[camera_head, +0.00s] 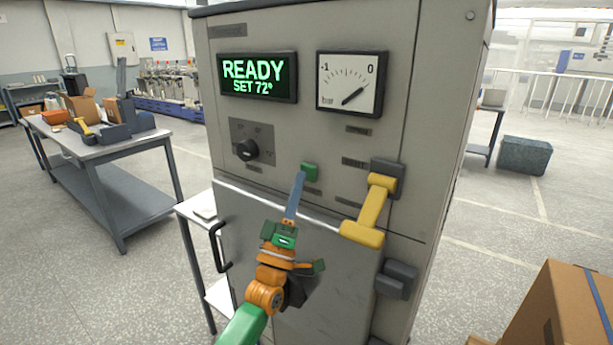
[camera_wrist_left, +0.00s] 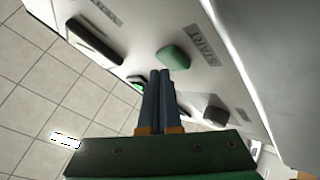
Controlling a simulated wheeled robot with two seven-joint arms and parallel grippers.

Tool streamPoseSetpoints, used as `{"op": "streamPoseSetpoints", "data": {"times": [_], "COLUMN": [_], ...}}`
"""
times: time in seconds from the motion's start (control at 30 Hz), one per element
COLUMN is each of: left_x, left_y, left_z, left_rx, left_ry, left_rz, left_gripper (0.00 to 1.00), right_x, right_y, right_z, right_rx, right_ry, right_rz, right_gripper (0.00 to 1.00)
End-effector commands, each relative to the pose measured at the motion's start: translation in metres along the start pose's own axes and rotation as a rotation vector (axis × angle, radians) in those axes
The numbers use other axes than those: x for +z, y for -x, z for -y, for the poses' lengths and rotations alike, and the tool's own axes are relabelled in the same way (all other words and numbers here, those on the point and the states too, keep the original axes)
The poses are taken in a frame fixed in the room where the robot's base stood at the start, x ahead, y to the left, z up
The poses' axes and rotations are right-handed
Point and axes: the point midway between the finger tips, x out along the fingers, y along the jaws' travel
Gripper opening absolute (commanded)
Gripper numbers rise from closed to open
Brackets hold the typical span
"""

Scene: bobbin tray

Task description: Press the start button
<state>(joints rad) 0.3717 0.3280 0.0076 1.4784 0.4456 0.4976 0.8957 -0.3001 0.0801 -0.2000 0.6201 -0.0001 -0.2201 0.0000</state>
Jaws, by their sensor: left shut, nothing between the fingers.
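The green start button (camera_head: 309,172) is on the grey front panel of the machine (camera_head: 300,140), below the display and the gauge. In the left wrist view the button (camera_wrist_left: 173,56) shows beside a label that reads START. My left gripper (camera_head: 301,174) is shut and empty, its thin blue-grey fingers pointing up at the panel. Its fingertips (camera_wrist_left: 160,72) appear just short of the button's edge in the left wrist view. I cannot tell whether they touch it. My right gripper is not in view.
A yellow lever handle (camera_head: 370,212) sticks out right of the button. A black knob (camera_head: 247,150) is to the left, under the display (camera_head: 258,77) reading READY SET 72°. A black door handle (camera_head: 219,247) is lower left. A cardboard box (camera_head: 562,310) stands at lower right.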

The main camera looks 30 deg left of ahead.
Motion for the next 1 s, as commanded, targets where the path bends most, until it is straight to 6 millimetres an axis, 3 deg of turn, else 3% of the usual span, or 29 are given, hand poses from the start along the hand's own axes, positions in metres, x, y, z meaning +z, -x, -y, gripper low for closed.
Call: {"op": "streamPoseSetpoints", "data": {"times": [1.0], "left_x": [0.0054], "left_y": [-0.0064], "left_z": [0.0053], "left_rx": [0.001], "left_ry": [0.0], "left_rz": [0.0], "left_gripper": [0.0], "right_x": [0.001], "right_y": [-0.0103], "right_z": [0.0], "right_rx": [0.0], "right_ry": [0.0], "right_rz": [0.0], "right_gripper": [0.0]}}
